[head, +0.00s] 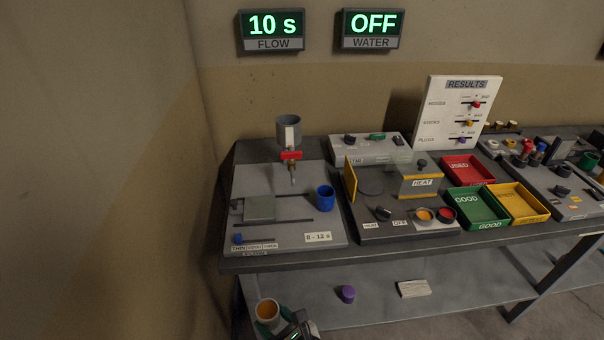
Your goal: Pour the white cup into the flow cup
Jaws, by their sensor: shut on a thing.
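The flow cup (289,129) is a grey cup on a stand at the back of the left grey board. A white strip marks its front, and a red piece and thin outlet sit below it. My gripper (281,325) is at the bottom edge, partly cut off, shut on a pale cup (268,321) that looks like the white cup. Orange-brown shows inside its rim. The cup looks roughly upright, in front of the bench and well below and apart from the flow cup. A blue cup (325,199) stands on the board, right of the outlet.
The flow display (272,30) reads 10 s; the water display (373,29) reads OFF. Right of the flow board are a heat unit (400,228) and red, green and yellow trays (516,203). A purple object (347,294) and white block (413,289) lie on the lower shelf.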

